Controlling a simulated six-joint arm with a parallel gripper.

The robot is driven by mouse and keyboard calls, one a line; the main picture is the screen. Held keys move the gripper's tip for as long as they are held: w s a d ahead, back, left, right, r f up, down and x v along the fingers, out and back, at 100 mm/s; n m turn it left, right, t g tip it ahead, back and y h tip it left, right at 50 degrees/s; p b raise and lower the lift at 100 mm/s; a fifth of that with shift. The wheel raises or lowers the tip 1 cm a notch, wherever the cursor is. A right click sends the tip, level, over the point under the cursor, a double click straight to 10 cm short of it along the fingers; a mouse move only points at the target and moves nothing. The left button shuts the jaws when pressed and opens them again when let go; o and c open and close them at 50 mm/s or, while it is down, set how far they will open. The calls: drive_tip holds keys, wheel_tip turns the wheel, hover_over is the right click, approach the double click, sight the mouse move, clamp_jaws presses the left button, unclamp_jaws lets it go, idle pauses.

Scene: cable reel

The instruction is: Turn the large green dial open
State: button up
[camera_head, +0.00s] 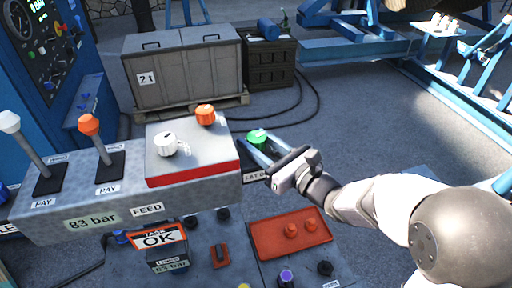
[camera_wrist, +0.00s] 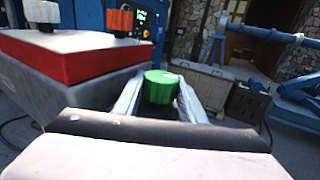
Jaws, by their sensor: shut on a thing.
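The large green dial (camera_head: 257,136) sits at the right side of the console, beside the red-edged box. In the wrist view the green dial (camera_wrist: 160,87) stands between the two fingers, with a pale mark on its top. My gripper (camera_head: 262,148) reaches in from the right, its fingers on either side of the dial and shut on it. In the wrist view my gripper (camera_wrist: 160,96) partly hides the dial's lower part and base.
The raised box (camera_head: 190,175) with a white knob (camera_head: 170,144) and an orange knob (camera_head: 205,115) stands close left of my gripper. Two levers, one white-topped (camera_head: 10,122) and one orange-topped (camera_head: 89,125), stand farther left. A red plate (camera_head: 262,238) with orange buttons lies below my arm.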

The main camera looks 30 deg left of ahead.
drive_tip(key=shift+f+m+t+h+b, duration=0.25)
drive_tip(key=shift+m+t+h+b, duration=0.3)
drive_tip(key=shift+t+b, duration=0.85)
drive_tip(key=m+t+h+b, duration=0.1)
drive_tip(key=m+b, duration=0.1)
drive_tip(key=b, duration=0.7)
drive_tip(key=shift+f+b, duration=0.15)
drive_tip(key=shift+b, duration=0.2)
drive_tip(key=b, duration=0.3)
drive_tip(key=shift+t+h, duration=0.25)
drive_tip(key=shift+t, duration=0.15)
drive_tip(key=shift+r+m+b, duration=0.25)
drive_tip(key=shift+r+b, duration=0.1)
drive_tip(key=shift+b, duration=0.65)
drive_tip(key=o, duration=0.8)
drive_tip(key=shift+d, duration=0.1)
